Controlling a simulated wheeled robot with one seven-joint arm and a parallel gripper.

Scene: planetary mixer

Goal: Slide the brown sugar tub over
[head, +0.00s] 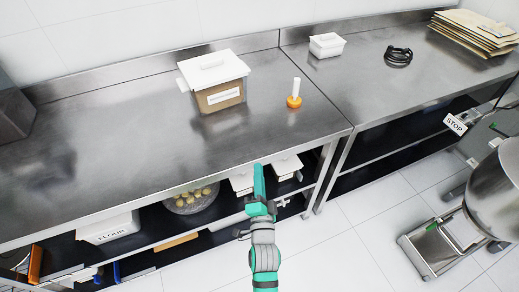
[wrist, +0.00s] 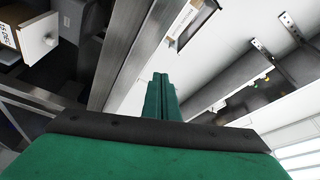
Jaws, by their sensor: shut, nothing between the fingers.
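The brown sugar tub (head: 220,97) is a box with a white lid, a brown lower body and a white label on its front. It stands upright on the steel counter (head: 120,150), left of centre in the head view. My gripper (head: 258,172) is at the counter's front edge, below and right of the tub in the head view and apart from it. Its green fingers are pressed together and empty; they also show in the wrist view (wrist: 160,88). I cannot tell surely whether a pale labelled box at the top of the wrist view is the tub.
An orange-based white tool (head: 294,97) stands right of the tub. Farther right are a small white container (head: 326,45), a black coil (head: 398,56) and folded sacks (head: 474,32). A flour bin (head: 108,228) and a bowl (head: 190,198) sit on the shelf below. The counter left of the tub is clear.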

